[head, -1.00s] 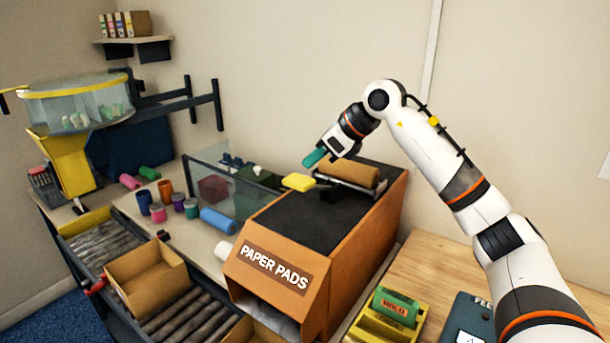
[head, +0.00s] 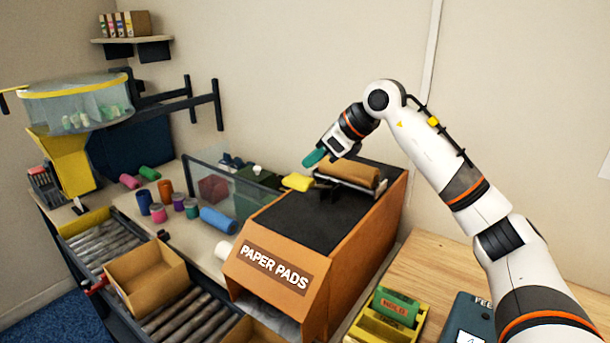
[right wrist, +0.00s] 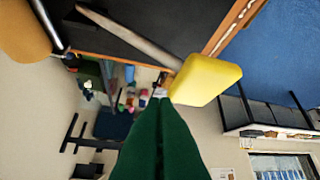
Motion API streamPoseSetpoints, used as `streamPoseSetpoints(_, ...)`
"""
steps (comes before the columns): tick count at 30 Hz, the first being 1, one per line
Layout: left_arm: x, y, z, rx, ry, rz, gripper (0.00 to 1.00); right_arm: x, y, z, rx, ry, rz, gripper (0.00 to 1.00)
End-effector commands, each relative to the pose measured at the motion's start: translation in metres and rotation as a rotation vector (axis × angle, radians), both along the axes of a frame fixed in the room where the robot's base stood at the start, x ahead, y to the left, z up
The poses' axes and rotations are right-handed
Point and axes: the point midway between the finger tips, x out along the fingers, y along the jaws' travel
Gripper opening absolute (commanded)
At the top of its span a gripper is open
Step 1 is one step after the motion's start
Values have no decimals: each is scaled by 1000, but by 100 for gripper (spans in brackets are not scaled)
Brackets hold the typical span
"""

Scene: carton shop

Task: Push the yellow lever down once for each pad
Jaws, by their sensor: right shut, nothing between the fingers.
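The yellow lever (head: 297,183) is a yellow pad on a metal arm on top of the orange paper pads dispenser (head: 352,240). In the right wrist view the lever's yellow end (right wrist: 205,79) is just beyond and to the right of the fingertips. My right gripper (head: 314,157) has teal-green fingers, shut and empty, just above and behind the lever pad. In the right wrist view its shut green fingers (right wrist: 160,105) point up towards the lever; whether they touch it I cannot tell. No pad can be made out clearly in the dispenser's dark outlet. My left gripper is out of view.
An open cardboard box (head: 146,278) sits on the roller conveyor (head: 188,318) left of the dispenser. A brown roll (head: 348,174) lies on the dispenser top. A yellow tray (head: 372,331) with a green block (head: 396,306) stands to its right. A glass panel is behind.

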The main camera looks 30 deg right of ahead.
Motion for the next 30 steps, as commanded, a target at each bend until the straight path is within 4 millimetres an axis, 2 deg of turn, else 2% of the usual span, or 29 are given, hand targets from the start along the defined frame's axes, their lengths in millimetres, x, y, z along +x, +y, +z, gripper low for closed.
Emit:
streamPoseSetpoints(6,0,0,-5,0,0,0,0,-2,3,-7,-1,0,1,0)
streamPoseSetpoints(30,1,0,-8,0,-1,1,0,-2,5,-12,-1,1,0,0)
